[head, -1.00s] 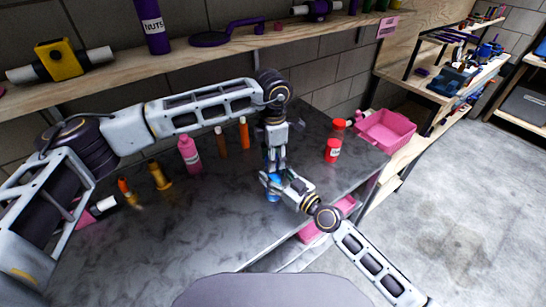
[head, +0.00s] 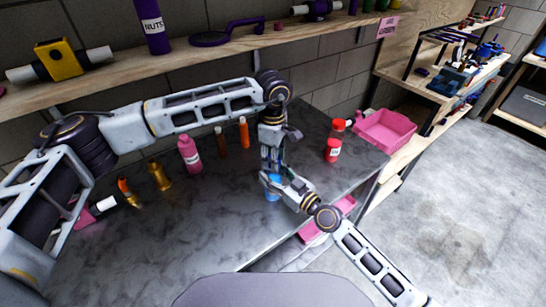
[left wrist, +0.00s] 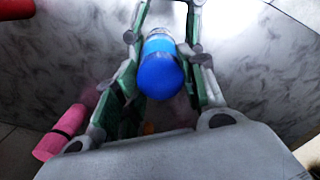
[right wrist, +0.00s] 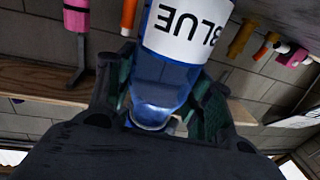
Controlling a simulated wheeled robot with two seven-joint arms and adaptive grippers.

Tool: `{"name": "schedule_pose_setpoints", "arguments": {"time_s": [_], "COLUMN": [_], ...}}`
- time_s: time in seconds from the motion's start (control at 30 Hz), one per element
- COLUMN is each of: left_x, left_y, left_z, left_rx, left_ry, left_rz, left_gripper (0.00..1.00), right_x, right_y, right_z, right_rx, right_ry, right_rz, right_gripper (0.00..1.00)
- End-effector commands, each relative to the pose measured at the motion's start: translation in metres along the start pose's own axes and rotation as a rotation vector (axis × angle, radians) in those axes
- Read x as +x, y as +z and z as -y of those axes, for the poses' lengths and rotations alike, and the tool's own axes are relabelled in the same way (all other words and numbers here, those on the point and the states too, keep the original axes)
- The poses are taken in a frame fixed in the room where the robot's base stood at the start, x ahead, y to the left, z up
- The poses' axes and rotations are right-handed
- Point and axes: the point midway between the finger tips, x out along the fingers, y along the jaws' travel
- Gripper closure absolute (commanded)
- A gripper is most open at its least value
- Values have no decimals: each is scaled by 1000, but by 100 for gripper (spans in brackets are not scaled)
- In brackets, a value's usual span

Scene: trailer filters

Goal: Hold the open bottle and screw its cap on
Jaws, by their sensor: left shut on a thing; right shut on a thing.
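The blue bottle (head: 273,194) is upright at the middle of the workbench, mostly hidden by my grippers in the head view. In the right wrist view it appears upside down, with its white BLUE label (right wrist: 183,32). My right gripper (right wrist: 163,100) is shut on the bottle around its shoulder; it also shows in the head view (head: 274,181). My left gripper (head: 271,164) points down from above. In the left wrist view its fingers (left wrist: 163,62) are shut on the blue cap (left wrist: 160,76). I cannot tell whether the cap touches the bottle's neck.
A pink bottle (head: 190,155), a brown one (head: 221,142) and an orange one (head: 244,133) stand behind to the left. Red containers (head: 332,150) and a pink bin (head: 386,131) are to the right. A wooden shelf (head: 220,60) runs above.

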Motion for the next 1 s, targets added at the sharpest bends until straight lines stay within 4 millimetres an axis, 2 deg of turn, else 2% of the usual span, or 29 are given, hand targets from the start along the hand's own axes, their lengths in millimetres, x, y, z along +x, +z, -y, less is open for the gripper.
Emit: {"name": "schedule_pose_setpoints", "arguments": {"time_s": [0.03, 0.2, 0.67, 0.87, 1.0], "left_x": [0, 0, -3, -18, -36], "left_y": [-2, -1, 0, 0, 0], "left_z": [-1, -1, 0, -1, -1], "left_rx": [-4, -4, -5, -5, -5], "left_ry": [1, 1, 1, 2, 4], "left_rz": [-2, -1, 0, 0, 0], "left_gripper": [57, 35, 35, 35, 35], "right_x": [0, 0, 0, 0, 0], "right_y": [0, 0, 0, 0, 0], "right_z": [0, 0, 0, 0, 0], "right_rx": [-1, -1, 0, 0, 0], "right_ry": [0, 0, 0, 0, 0], "right_rz": [0, 0, 0, 0, 0], "right_gripper": [100, 100, 100, 100, 100]}}
